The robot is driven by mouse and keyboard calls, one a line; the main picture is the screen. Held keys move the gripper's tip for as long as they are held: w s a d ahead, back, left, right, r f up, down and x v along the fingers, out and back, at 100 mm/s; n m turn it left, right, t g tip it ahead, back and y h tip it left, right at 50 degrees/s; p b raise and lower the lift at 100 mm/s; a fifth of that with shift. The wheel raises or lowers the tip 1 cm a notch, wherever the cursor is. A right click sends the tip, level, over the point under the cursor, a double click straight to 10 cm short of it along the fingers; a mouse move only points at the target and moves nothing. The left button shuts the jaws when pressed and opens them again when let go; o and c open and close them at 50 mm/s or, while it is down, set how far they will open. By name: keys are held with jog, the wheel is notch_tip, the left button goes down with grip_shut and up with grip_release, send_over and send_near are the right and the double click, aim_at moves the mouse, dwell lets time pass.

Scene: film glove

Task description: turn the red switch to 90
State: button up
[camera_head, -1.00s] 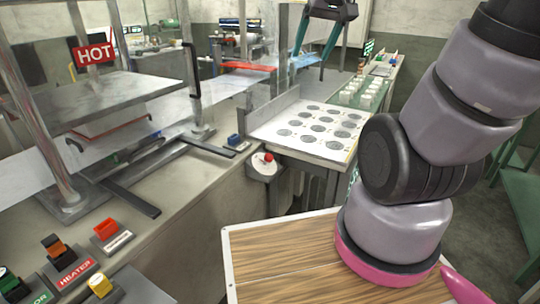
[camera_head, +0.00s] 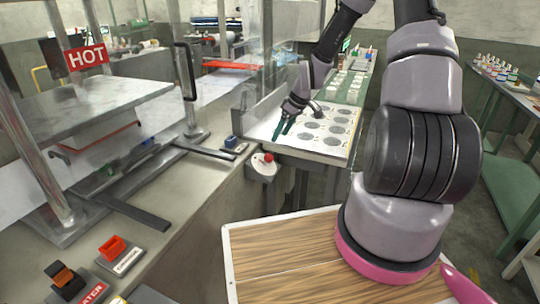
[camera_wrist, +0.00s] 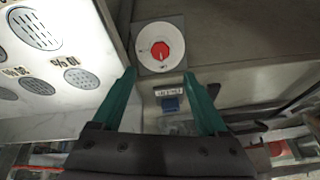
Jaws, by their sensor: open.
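The red switch (camera_head: 268,157) is a small red knob on a round white dial at the bench's front corner. The small dial marks are too blurred to read. My gripper (camera_head: 281,129) is above the white panel, to the upper right of the switch in the head view. In the wrist view the open green fingers of my gripper (camera_wrist: 160,80) point toward the dial, with nothing between them. They appear apart from the switch.
A blue button (camera_wrist: 171,104) sits close to the dial. A white panel with grey discs (camera_head: 335,144) lies to the right. The HOT press (camera_head: 95,100) stands left. An orange-red rocker switch (camera_head: 112,247) is at the front left. A wooden-topped surface (camera_head: 280,255) is in front.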

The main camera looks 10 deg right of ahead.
aim_at(269, 155)
jog(key=x, duration=1.1)
jog(key=shift+f, duration=0.2)
grip_shut()
